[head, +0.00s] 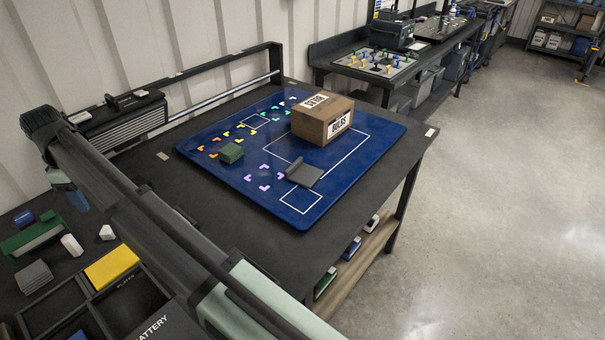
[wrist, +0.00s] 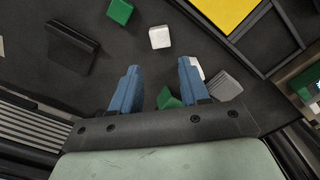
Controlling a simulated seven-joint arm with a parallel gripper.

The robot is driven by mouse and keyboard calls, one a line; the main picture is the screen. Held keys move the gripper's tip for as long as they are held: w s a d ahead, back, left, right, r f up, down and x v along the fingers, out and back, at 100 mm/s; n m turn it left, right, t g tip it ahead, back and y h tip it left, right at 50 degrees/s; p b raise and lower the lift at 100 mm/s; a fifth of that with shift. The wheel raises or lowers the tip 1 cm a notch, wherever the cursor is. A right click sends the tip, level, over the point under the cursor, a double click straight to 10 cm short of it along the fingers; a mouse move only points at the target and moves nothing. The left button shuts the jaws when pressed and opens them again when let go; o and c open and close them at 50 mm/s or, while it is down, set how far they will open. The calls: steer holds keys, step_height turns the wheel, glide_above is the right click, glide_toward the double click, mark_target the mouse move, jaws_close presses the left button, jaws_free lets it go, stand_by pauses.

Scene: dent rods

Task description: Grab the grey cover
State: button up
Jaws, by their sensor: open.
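A dark grey piece (head: 307,175) with a raised edge lies on the blue mat (head: 350,178), near a white outlined square; it may be the grey cover. A grey ribbed block (head: 34,277) lies on the dark table at lower left and shows at right in the wrist view (wrist: 224,86). A flat dark plate (wrist: 72,46) lies at upper left of the wrist view; I cannot tell which of these is the cover. My gripper (wrist: 158,85) is open and empty, its blue fingers above the dark table. In the head view it hangs at left (head: 70,198), far from the mat.
A cardboard box (head: 318,120) and a green block (head: 231,152) stand on the mat. White blocks (head: 72,245), green pieces (head: 32,238) and a yellow plate (head: 112,268) in a divided dark tray are at lower left. A black rail frame (head: 225,62) edges the table's back.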

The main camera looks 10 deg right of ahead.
steer(key=w+d+r+m, duration=0.1)
steer(key=w+d+m, duration=0.1)
steer(key=w+d, duration=0.95)
steer(key=n+t+h, duration=0.3)
steer(key=n+t, duration=0.1)
steer(key=n, duration=0.8)
glide_above(294, 164)
steer(key=s+a, duration=0.2)
step_height(294, 164, down, 6)
steer(key=shift+w+r, duration=0.1)
steer(key=shift+r, duration=0.15)
steer(key=shift+s+x, duration=0.1)
steer(key=shift+x, duration=1.2)
steer(key=shift+s+x, duration=0.15)
steer(key=shift+x, duration=1.15)
steer(key=shift+d+f, duration=0.15)
